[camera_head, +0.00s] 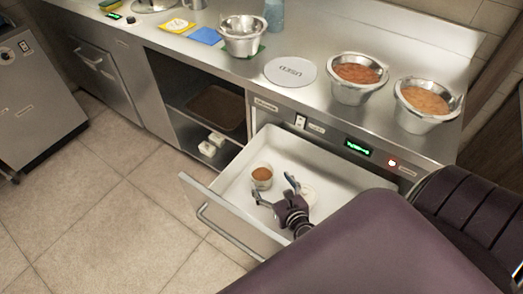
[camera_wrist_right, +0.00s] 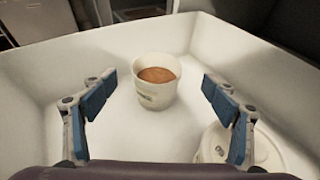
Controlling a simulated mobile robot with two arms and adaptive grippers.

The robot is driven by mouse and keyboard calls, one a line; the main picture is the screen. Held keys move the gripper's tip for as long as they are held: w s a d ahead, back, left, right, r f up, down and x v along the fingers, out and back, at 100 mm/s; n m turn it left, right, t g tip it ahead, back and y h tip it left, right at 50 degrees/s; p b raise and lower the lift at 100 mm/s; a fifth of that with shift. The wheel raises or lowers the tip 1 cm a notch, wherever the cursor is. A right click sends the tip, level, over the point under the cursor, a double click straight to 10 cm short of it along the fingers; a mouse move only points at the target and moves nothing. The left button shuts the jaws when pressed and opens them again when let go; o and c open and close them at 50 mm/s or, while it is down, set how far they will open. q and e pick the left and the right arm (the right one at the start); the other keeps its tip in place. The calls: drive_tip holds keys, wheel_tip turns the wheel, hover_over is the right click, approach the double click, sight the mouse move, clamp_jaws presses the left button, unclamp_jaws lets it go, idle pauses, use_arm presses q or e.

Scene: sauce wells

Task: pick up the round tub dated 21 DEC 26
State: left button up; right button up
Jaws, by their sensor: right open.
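A round white tub (camera_head: 262,175) with orange-brown contents stands upright in the open drawer. In the right wrist view the tub (camera_wrist_right: 157,98) is ahead, between the two fingers in the picture; a small mark on its side is too blurred to read. A second round white container (camera_head: 309,194) with a pale top is on the drawer floor; in the right wrist view this container (camera_wrist_right: 228,146) is partly hidden by the right-hand finger. No date is legible on either. My right gripper (camera_head: 275,190) is open and empty inside the drawer, just short of the first tub. My left gripper is not in view.
The white drawer (camera_head: 222,172) has raised walls around the gripper. On the steel counter above are two metal pots of sauce (camera_head: 345,92) (camera_head: 416,118), a round lid (camera_head: 290,71) and another metal pot (camera_head: 242,46). Open shelves (camera_head: 184,114) are left of the drawer.

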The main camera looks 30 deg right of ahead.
sight(258, 167)
drive_tip(key=shift+x, duration=1.15)
drive_tip(key=x, duration=0.3)
drive_tip(key=f+x, duration=0.1)
drive_tip(key=x, duration=0.1)
drive_tip(key=shift+w+a+f+b, duration=0.15)
drive_tip(key=shift+a+b, duration=0.05)
drive_tip(key=shift+b, duration=0.2)
drive_tip(key=c, duration=1.5)
